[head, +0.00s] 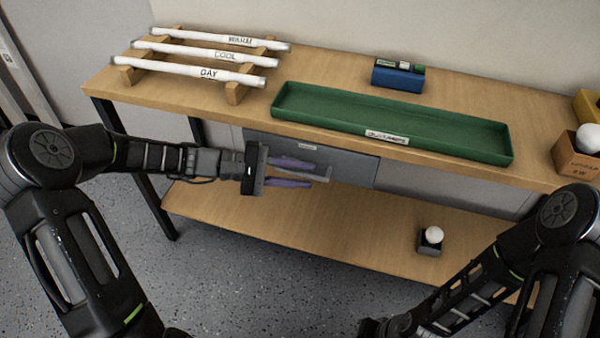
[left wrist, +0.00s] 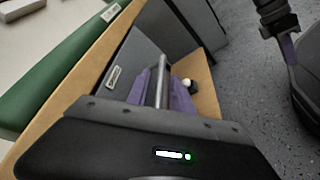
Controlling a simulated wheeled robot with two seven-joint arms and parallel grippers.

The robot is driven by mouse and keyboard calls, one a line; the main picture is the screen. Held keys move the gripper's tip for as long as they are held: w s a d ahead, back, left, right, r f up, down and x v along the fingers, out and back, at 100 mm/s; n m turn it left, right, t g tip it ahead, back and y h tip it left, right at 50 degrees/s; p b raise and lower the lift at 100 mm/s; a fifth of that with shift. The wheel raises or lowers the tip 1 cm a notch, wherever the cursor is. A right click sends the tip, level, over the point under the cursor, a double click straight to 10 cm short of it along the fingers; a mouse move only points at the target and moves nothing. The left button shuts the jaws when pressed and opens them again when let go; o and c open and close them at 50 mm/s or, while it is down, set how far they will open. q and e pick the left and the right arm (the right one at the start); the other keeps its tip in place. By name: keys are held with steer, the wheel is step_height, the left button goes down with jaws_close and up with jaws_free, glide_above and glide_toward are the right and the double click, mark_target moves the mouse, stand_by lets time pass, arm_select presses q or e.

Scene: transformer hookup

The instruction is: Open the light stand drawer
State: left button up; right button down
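The grey drawer front (head: 350,166) sits under the tabletop and looks closed. It has a small label and a pale bar handle (head: 318,178). It also shows in the left wrist view (left wrist: 133,62). My left gripper (head: 300,173) is at the handle, with its purple fingers apart, one on each side of the bar. In the left wrist view the bar (left wrist: 161,75) runs between the two fingers, and I see gaps beside it. My right gripper (head: 372,328) is at the bottom edge of the head view, mostly cut off, away from the drawer.
On the tabletop are a green tray (head: 400,128), a wooden rack with white tubes (head: 200,67) and a blue box (head: 398,76). A brown box with a white bulb (head: 577,158) stands at the right. The lower shelf (head: 310,236) holds a small box with a bulb (head: 430,242).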

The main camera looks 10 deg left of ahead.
arm_select(q)
jaws_close()
stand_by(1.2)
